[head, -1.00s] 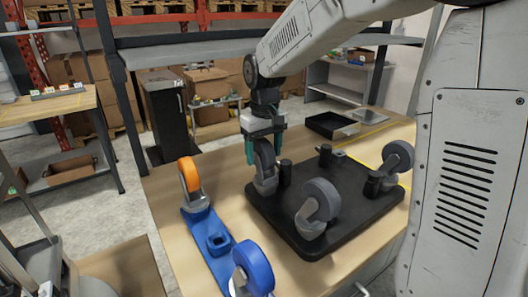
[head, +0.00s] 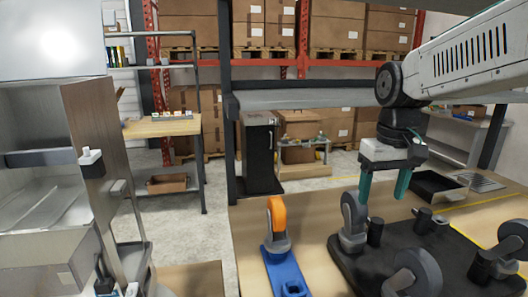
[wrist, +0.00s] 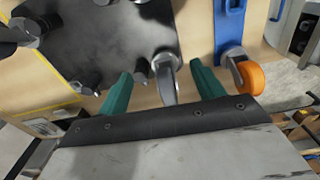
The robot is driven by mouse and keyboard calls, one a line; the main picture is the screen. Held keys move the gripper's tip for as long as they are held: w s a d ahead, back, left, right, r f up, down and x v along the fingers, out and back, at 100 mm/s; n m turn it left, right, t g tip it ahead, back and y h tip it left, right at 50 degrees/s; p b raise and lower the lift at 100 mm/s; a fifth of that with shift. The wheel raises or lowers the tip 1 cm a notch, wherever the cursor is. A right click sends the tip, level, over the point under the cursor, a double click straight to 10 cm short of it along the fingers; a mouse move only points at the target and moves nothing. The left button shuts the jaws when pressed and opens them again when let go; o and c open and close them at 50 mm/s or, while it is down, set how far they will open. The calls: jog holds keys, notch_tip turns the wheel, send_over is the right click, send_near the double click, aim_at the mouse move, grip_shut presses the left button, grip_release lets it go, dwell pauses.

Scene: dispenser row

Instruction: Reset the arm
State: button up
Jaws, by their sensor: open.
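My gripper (head: 384,188) hangs over the work table with its two green fingers spread apart and nothing held. A grey caster wheel (head: 352,215) stands upright on a black plate (head: 345,262) just left of and below the fingers. In the wrist view the same grey wheel (wrist: 164,78) shows in the gap between the fingers, apart from them as far as I can tell. The gripper (wrist: 160,88) appears at the bottom of that view.
A blue holder (head: 282,268) with an orange wheel (head: 278,218) stands left of the plate. More grey wheels (head: 415,270) and black pegs (head: 375,231) stand on the plate. A black tray (head: 436,185) lies behind. A shelf beam (head: 300,98) crosses behind the table.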

jog(key=shift+m+t, duration=0.3)
jog(key=shift+m, duration=0.1)
jog(key=s, duration=0.7)
jog(key=s+d, duration=0.1)
jog(key=s, duration=0.2)
jog(key=shift+s+f, duration=0.25)
jog(key=shift+s, duration=0.1)
jog(key=s+f, duration=0.4)
jog(key=s, duration=0.6)
jog(key=shift+s+d+f+m, duration=0.2)
jog(key=shift+s+f+m, duration=0.1)
jog(key=shift+m, duration=0.1)
